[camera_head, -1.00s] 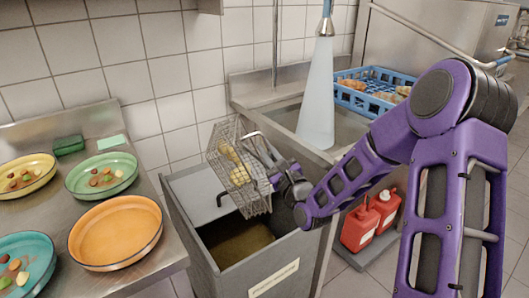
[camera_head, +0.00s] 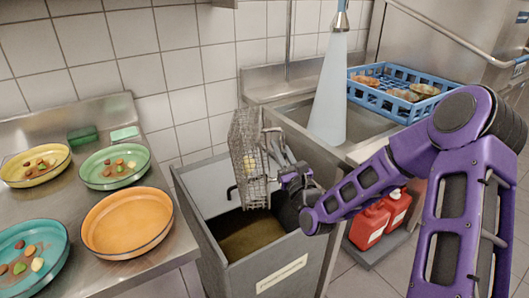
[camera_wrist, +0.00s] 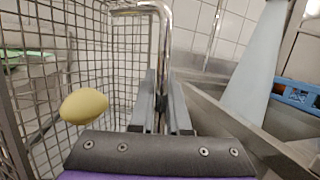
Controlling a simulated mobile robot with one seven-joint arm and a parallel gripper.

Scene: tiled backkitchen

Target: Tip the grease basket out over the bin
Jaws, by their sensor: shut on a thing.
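The wire-mesh grease basket (camera_head: 240,145) is steeply tilted, nearly edge-on in the head view, above the open grey bin (camera_head: 285,272). My gripper (camera_head: 285,168) is to its right, shut on the basket's metal handle. In the wrist view the jaws (camera_wrist: 161,105) close around the bent handle bar (camera_wrist: 166,35), and the mesh (camera_wrist: 95,50) fills the left side. A pale yellow lump (camera_wrist: 83,106) shows against the mesh; a yellow lump (camera_head: 249,163) also shows at the basket in the head view. Brown contents (camera_head: 245,238) lie in the bin.
A steel counter (camera_head: 180,235) with several coloured dishes, including an orange one (camera_head: 127,222), stands left of the bin. To the right are a sink (camera_head: 300,112), a hanging pale blue cone (camera_head: 330,95), a blue crate (camera_head: 400,108) and red bottles (camera_head: 368,225) low down.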

